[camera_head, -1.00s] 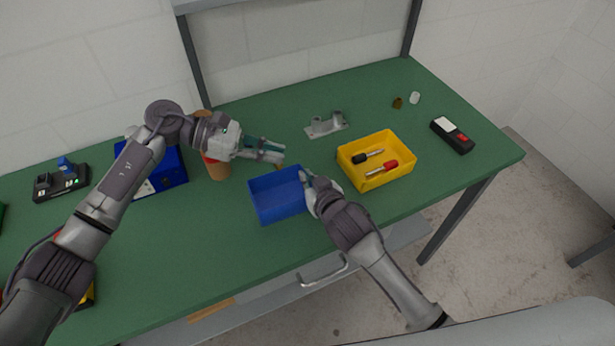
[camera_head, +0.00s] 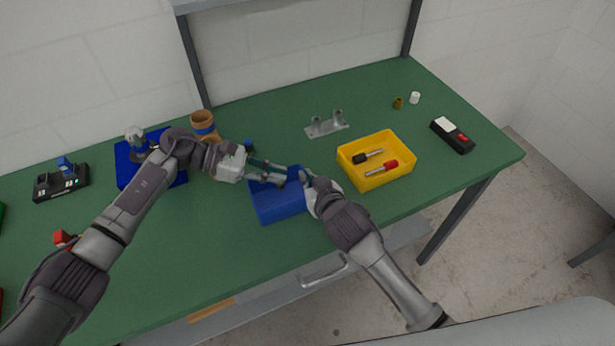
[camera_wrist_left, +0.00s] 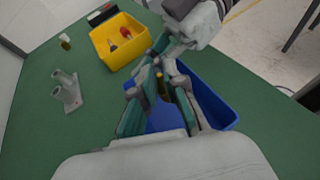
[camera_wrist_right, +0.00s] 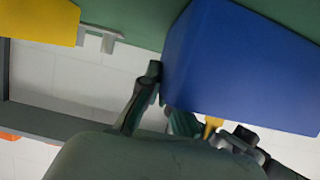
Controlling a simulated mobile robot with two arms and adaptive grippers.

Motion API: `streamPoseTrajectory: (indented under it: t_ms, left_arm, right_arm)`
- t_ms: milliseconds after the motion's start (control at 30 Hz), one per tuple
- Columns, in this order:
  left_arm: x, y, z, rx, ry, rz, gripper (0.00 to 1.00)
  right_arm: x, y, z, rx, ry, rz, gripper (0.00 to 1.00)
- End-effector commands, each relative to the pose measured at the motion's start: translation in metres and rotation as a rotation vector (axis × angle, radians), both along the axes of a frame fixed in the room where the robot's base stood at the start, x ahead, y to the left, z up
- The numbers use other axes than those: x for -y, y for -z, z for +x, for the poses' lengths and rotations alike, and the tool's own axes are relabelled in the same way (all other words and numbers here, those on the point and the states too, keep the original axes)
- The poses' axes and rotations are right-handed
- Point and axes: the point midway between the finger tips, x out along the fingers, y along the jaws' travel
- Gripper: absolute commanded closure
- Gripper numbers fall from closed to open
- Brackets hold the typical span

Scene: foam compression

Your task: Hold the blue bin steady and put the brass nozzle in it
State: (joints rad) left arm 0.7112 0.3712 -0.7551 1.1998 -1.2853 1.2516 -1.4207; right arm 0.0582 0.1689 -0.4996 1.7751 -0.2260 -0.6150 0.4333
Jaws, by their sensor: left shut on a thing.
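The blue bin (camera_head: 280,206) sits on the green table, open side up. My left gripper (camera_head: 283,176) is over the bin's far part, its fingers shut on the brass nozzle (camera_wrist_right: 212,126). The nozzle shows between the fingertips in the left wrist view (camera_wrist_left: 163,90), above the bin's opening (camera_wrist_left: 215,104). My right gripper (camera_head: 307,183) is at the bin's right wall. In the right wrist view one dark finger (camera_wrist_right: 143,97) shows beside the blue wall (camera_wrist_right: 245,65); whether the jaws grip the wall is hidden.
A yellow bin (camera_head: 372,181) with two screwdrivers stands just right of the blue bin. A grey bracket (camera_head: 326,125) is behind. A brown cup (camera_head: 203,124) stands behind my left arm. A small brass piece (camera_head: 398,103) and white cylinder (camera_head: 414,98) lie at back right.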

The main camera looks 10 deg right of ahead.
Motion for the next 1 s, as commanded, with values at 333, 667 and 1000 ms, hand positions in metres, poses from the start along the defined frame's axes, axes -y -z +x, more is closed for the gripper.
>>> streamPoseTrajectory:
  t_ms: [333, 667, 1000]
  left_arm:
    - [0.000, 0.020, 0.000, 0.000, 0.000, 0.000, 1.00]
    - [0.000, 0.022, 0.000, 0.000, 0.001, 0.000, 0.82]
    - [0.000, 0.021, 0.000, 0.000, 0.000, 0.000, 0.60]
  right_arm:
    - [0.000, 0.000, 0.000, 0.000, 0.000, 0.000, 1.00]
    - [0.000, 0.000, 0.000, 0.000, 0.000, 0.000, 1.00]
    - [0.000, 0.000, 0.000, 0.000, 0.000, 0.000, 1.00]
